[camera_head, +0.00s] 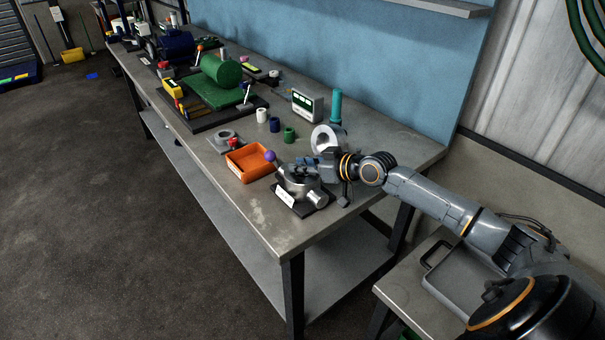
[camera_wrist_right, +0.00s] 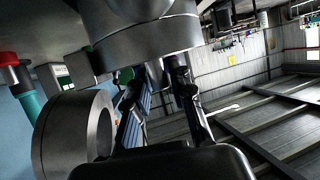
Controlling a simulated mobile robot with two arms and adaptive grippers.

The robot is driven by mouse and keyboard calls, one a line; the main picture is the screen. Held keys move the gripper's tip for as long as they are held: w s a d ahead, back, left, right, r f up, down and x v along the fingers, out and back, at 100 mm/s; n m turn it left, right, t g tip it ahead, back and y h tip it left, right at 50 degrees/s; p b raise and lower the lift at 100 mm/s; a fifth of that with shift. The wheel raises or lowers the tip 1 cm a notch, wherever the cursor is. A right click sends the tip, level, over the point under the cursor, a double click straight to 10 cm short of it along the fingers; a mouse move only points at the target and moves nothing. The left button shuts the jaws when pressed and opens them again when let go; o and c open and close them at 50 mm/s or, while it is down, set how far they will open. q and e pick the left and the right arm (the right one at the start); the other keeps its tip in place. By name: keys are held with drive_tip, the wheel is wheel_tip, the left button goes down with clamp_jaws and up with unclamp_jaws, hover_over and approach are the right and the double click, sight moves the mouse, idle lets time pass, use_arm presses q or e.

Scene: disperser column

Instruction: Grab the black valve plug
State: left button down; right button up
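A grey metal valve body (camera_head: 297,186) stands on a dark base with a white label near the front edge of the bench, and a lever with a purple knob (camera_head: 270,156) rises beside it. My right gripper (camera_head: 306,165) is just above and behind the valve body and covers part of its top. In the right wrist view, the fingers of the right gripper (camera_wrist_right: 155,82) are apart beneath a large grey metal round part (camera_wrist_right: 145,35). A small grey piece shows between the fingertips; I cannot tell whether they touch it. I cannot make out the black valve plug. My left gripper is out of view.
An orange bin (camera_head: 248,163) is left of the valve. A grey ring (camera_head: 325,139) and a teal cylinder (camera_head: 336,106) stand close behind the right gripper. Small cylinders and a green drum (camera_head: 221,73) are farther along the bench. The front corner is clear.

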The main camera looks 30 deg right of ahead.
clamp_jaws()
